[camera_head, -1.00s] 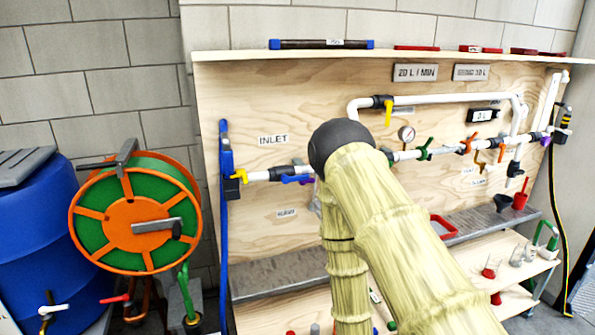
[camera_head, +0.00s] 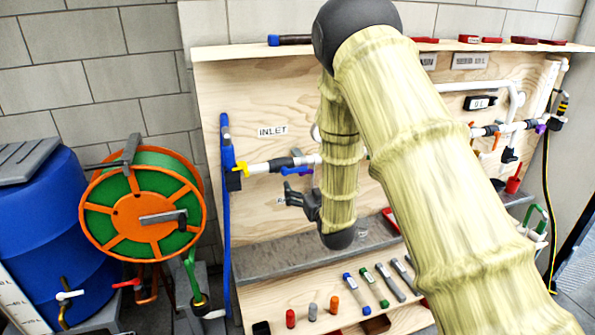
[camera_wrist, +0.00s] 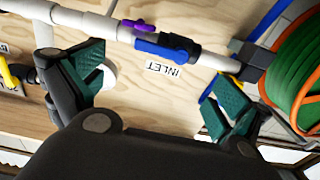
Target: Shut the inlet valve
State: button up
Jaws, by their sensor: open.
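The inlet valve (camera_head: 283,163) is a dark body on the white pipe beside the INLET label (camera_head: 272,131). Its blue handle (camera_head: 297,171) lies roughly along the pipe. In the wrist view the valve (camera_wrist: 190,50) and its blue handle (camera_wrist: 160,46) show clearly, above the upside-down label (camera_wrist: 163,70). My gripper (camera_head: 296,198) is just below the handle in the head view, apart from it. In the wrist view my gripper (camera_wrist: 158,92) is open and empty; its green-padded fingers stand wide on either side of the label, and the valve is beyond them.
A purple handle (camera_wrist: 138,25) is on the same pipe near the blue one. A hose reel (camera_head: 145,210) and blue barrel (camera_head: 50,240) stand at left. My arm hides the panel's middle.

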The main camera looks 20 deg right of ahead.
aim_at(296, 171)
jog(key=w+p, duration=0.2)
jog(key=w, duration=0.6)
jog(key=shift+a+f+p, duration=0.1)
jog(key=shift+p, duration=0.3)
jog(key=c, duration=1.4)
jog(key=shift+c, duration=0.2)
